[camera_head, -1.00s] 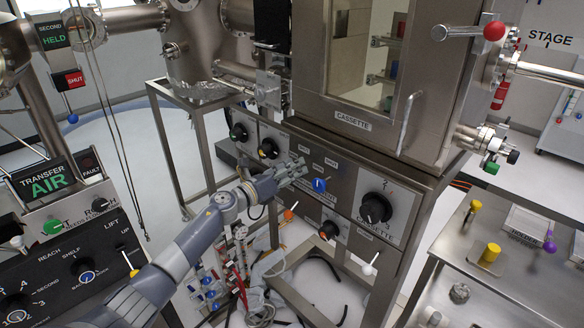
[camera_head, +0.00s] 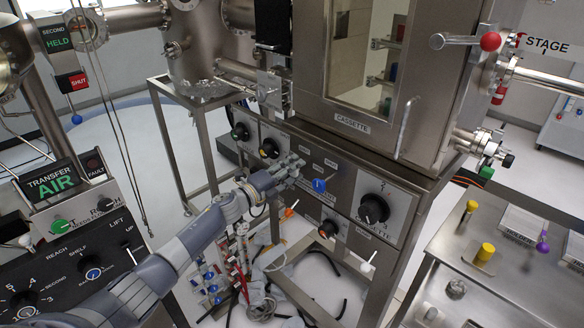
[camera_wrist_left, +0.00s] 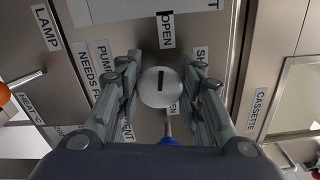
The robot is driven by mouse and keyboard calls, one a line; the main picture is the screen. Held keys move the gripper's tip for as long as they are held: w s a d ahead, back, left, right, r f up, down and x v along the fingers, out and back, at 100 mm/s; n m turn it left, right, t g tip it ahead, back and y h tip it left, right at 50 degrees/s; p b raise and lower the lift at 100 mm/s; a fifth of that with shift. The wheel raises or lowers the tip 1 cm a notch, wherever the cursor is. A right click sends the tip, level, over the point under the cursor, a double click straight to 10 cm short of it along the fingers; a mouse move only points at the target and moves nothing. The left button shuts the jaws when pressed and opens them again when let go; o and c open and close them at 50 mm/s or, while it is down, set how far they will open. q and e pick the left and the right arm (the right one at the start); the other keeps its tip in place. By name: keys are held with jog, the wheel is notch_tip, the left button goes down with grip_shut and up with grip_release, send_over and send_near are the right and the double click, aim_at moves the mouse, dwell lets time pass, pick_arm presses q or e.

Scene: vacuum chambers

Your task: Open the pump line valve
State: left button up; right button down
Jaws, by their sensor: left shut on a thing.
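My left gripper (camera_head: 291,162) is at the control panel under the cassette chamber, left of a blue lever (camera_head: 319,185). In the left wrist view its two fingers (camera_wrist_left: 162,95) are shut on a pale round knob with a black mark (camera_wrist_left: 160,87), which I take for the pump line valve. In the head view the gripper hides the knob. My right gripper is not in view.
An orange lever (camera_head: 291,209) and a black cassette dial (camera_head: 373,209) sit on the same panel. The chamber door handle (camera_head: 406,127) stands out above. A steel table (camera_head: 510,265) is at the right. Cables hang below the panel.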

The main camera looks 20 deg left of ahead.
pick_arm(q)
jog(key=shift+n, duration=1.1)
jog(key=shift+a, duration=0.1)
jog(key=o, duration=1.1)
jog(key=shift+f, duration=0.1)
jog(key=v, duration=1.2)
